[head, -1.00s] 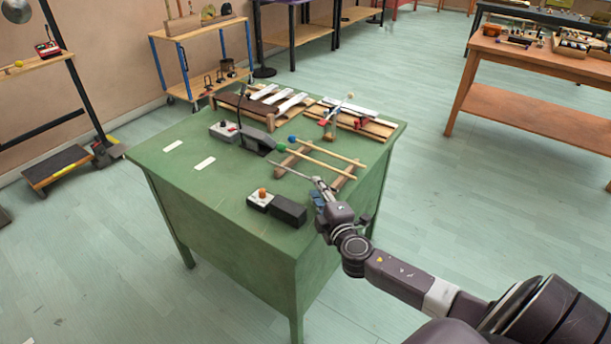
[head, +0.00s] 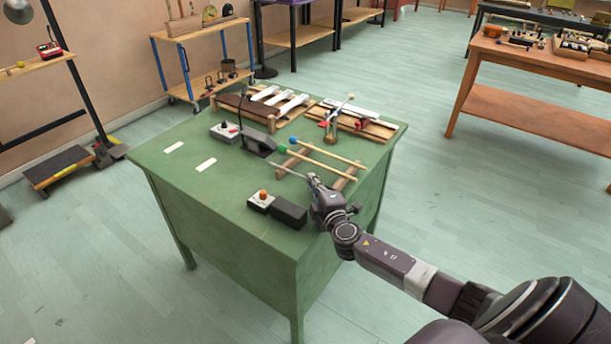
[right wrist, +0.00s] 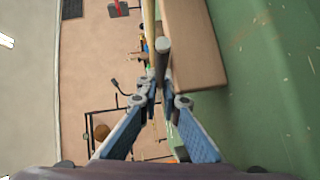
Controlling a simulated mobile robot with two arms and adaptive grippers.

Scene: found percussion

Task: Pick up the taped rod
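The taped rod (head: 287,170) is a thin grey rod at the near side of a wooden rack (head: 346,179) on the green table. Its far end points left over the rack. My right gripper (head: 313,181) is at its near end. In the right wrist view the rod's grey end (right wrist: 162,46) stands out between the blue-padded fingers (right wrist: 161,103), which are closed in on it from both sides. Its tape cannot be made out. My left gripper is not in view.
Two mallets, blue-headed (head: 293,141) and green-headed (head: 283,149), lie beside the rod. A black box (head: 290,212) and an orange-knobbed box (head: 262,200) sit near the gripper. A dark device (head: 258,142) and wooden bar instruments (head: 365,121) stand behind.

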